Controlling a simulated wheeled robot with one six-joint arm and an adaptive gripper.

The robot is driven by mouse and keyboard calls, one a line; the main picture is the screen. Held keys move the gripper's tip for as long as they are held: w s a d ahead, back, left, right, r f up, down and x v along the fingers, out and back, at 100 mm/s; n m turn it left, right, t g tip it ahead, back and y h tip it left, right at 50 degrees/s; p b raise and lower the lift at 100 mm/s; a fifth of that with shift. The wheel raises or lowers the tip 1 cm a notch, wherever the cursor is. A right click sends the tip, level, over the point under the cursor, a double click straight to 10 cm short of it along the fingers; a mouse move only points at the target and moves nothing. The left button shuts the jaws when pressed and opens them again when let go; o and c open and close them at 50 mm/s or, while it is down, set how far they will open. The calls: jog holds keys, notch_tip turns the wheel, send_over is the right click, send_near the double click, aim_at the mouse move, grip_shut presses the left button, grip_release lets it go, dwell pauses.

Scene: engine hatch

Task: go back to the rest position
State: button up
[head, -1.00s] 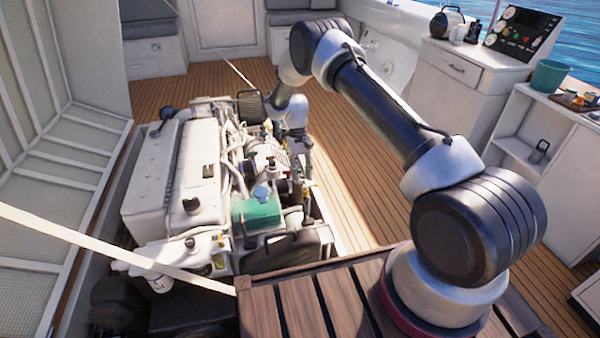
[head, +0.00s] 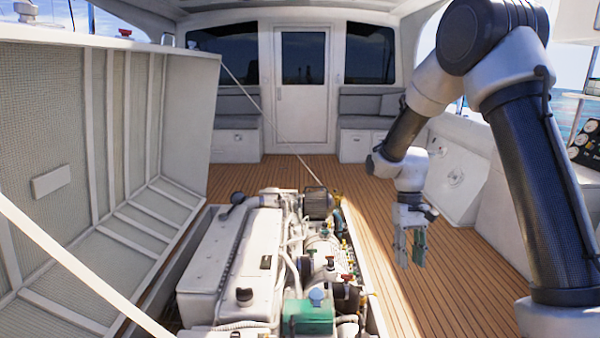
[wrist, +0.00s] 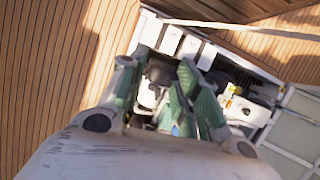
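My gripper (head: 410,257) hangs fingers-down over the deck, to the right of the engine (head: 215,262) in the head view, clear of it. In the wrist view the gripper (wrist: 157,76) shows its green-padded fingers spread apart. No held object can be seen between them; parts of the engine bay show behind the gap. My arm reaches in from the right, bent high, with its forearm coming down to the gripper.
The open hatch lid (head: 105,150) stands on the left. A pale strap (head: 75,265) crosses the lower left. The planked deck (head: 455,275) under my gripper is clear. Cabinets (head: 500,180) line the right side; a cabin door (head: 301,95) and seats are at the back.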

jog(key=s+d+r+t, duration=0.4)
jog(key=s+r, duration=0.7)
jog(key=s+d+r+m+t, duration=0.1)
jog(key=s+d+r+t, duration=0.2)
jog(key=s+r, duration=0.7)
jog(key=shift+s+d+r+t, duration=0.4)
jog(key=shift+s+t, duration=0.2)
jog(key=shift+s, duration=0.35)
